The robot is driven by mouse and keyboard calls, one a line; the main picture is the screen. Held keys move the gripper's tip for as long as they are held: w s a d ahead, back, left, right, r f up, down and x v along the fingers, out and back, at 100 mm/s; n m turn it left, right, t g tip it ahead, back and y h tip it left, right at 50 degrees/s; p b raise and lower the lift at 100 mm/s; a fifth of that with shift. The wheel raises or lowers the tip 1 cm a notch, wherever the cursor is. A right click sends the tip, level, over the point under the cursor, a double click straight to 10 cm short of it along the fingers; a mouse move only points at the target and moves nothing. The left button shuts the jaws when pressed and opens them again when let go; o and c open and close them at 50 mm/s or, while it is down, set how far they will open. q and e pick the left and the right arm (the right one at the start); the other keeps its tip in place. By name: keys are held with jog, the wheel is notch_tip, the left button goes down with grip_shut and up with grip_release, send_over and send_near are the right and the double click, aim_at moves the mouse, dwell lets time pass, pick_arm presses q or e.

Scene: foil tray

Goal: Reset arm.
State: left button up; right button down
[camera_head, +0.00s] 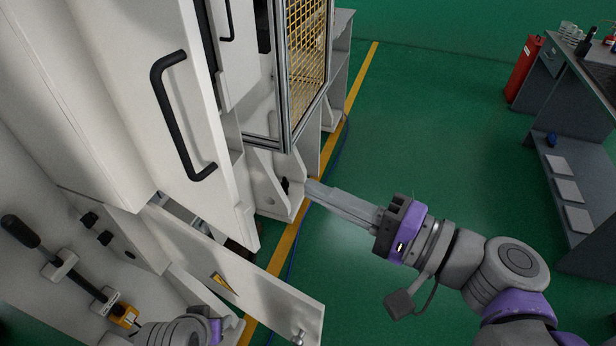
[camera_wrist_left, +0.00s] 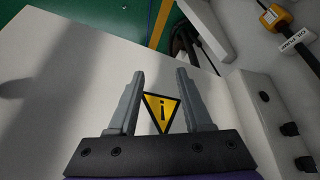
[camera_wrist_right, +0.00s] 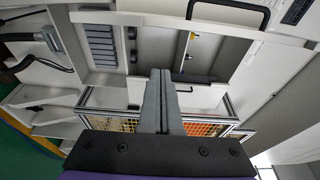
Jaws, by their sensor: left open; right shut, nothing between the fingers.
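My right gripper (camera_head: 312,189) reaches in from the right in the head view, over the green floor beside the white machine. Its fingers are pressed together with nothing between them. The right wrist view shows the same shut fingers (camera_wrist_right: 160,80) in front of the machine's interior. My left gripper (camera_wrist_left: 160,76) is open and empty in the left wrist view, with its fingers spread before a white panel bearing a yellow warning triangle (camera_wrist_left: 161,112). In the head view only part of my left arm shows at the bottom left; its fingers cannot be made out. No foil tray shows.
The white machine door with a black handle (camera_head: 168,118) stands at the left. A low white panel (camera_head: 285,305) juts out near the bottom. A yellow mesh guard (camera_head: 307,45) stands behind. A grey workbench (camera_head: 560,100) and red cylinder (camera_head: 523,68) are at right. Open green floor lies between.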

jog(key=shift+s+f, duration=0.1)
jog(key=shift+s, duration=0.3)
notch_tip(320, 180, down, 20)
jog(key=s+d+n+g+h, duration=0.2)
jog(key=n+g+h, duration=0.15)
jog(key=h, duration=0.25)
jog(key=s+d+f+n+g+h, duration=0.1)
jog(key=d+f+n+h, duration=0.2)
jog(key=d+f+h, duration=0.5)
jog(key=d+f, duration=0.3)
jog(key=f, duration=0.1)
jog(key=shift+s+d+f+n+g+h, duration=0.15)
jog(key=shift+d+f+n+g+h, duration=0.05)
jog(key=shift+f+n+g+h, duration=0.15)
